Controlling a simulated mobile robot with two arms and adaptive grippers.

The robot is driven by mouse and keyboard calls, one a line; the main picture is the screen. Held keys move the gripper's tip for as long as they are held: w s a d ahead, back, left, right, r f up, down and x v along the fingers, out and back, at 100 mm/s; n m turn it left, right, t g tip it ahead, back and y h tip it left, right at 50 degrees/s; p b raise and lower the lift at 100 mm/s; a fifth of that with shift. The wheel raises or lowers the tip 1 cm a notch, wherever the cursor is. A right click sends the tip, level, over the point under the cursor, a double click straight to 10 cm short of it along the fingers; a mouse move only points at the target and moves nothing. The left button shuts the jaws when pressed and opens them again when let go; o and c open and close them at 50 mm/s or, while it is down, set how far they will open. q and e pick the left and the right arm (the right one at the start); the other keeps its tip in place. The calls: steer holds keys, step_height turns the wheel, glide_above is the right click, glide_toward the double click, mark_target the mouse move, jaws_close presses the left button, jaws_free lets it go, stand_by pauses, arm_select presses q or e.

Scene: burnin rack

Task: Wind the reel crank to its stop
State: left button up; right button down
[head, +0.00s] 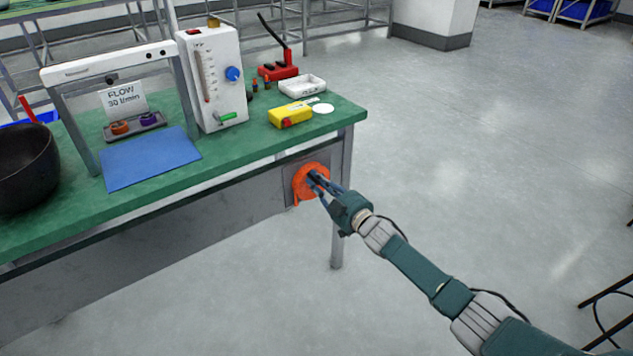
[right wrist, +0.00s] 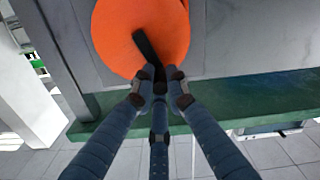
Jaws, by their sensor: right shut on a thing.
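The orange reel (head: 302,180) is a round disc mounted on a grey panel below the front edge of the green bench. In the right wrist view the orange reel (right wrist: 108,35) fills the top middle, with a dark crank arm (right wrist: 146,48) across its face. My right gripper (head: 321,181) reaches the reel from the lower right. In the right wrist view its blue fingers (right wrist: 161,82) are closed together at the outer end of the crank arm. My left gripper is not in view.
The green bench top (head: 235,150) overhangs the reel, and a bench leg (head: 338,245) stands just right of it. A white flow meter (head: 212,85), yellow tool (head: 290,115), blue mat (head: 150,158) and black bowl (head: 25,165) stand on top.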

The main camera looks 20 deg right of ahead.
steer(key=shift+d+f, duration=0.1)
steer(key=c, duration=1.7)
jaws_free()
steer(key=shift+c, duration=0.2)
steer(key=shift+s, duration=0.1)
steer(key=v, duration=1.2)
